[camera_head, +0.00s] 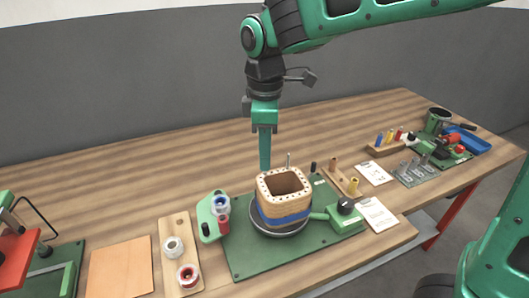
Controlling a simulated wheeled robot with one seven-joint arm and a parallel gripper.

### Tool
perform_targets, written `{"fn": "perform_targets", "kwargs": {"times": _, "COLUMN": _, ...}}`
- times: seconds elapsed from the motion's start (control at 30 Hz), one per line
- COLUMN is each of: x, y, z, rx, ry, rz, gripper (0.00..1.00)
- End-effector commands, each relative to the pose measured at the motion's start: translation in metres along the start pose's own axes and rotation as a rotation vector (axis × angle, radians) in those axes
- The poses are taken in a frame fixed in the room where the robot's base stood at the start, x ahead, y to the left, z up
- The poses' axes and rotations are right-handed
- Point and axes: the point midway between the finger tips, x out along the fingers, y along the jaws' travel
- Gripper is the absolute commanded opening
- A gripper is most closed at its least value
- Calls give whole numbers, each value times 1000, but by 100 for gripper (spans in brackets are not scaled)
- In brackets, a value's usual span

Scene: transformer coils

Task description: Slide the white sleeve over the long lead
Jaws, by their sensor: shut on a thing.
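The coil (284,198), a square tan former with a ring of holes in its top and a blue band round it, stands on a round plate on the green base board. A thin grey upright (289,160) rises at its back edge and looks like the long lead. My gripper (265,168) points straight down, its tip beside the coil's back left corner in the picture and left of this upright. Its fingers look closed together. The white sleeve cannot be made out; what the fingers hold is too small or hidden in this view.
A wooden block with pegs (344,181) and a green device with a black knob (346,206) stand right of the coil. Bare table lies behind.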

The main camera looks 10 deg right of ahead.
Motion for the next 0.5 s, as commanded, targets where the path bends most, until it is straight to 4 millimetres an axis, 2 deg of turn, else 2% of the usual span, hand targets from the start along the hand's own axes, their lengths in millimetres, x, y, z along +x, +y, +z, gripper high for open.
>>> {"fn": "perform_targets", "kwargs": {"times": 0.5, "x": 11, "y": 0, "z": 0, "rx": 0, "ry": 0, "rz": 0, "gripper": 0}}
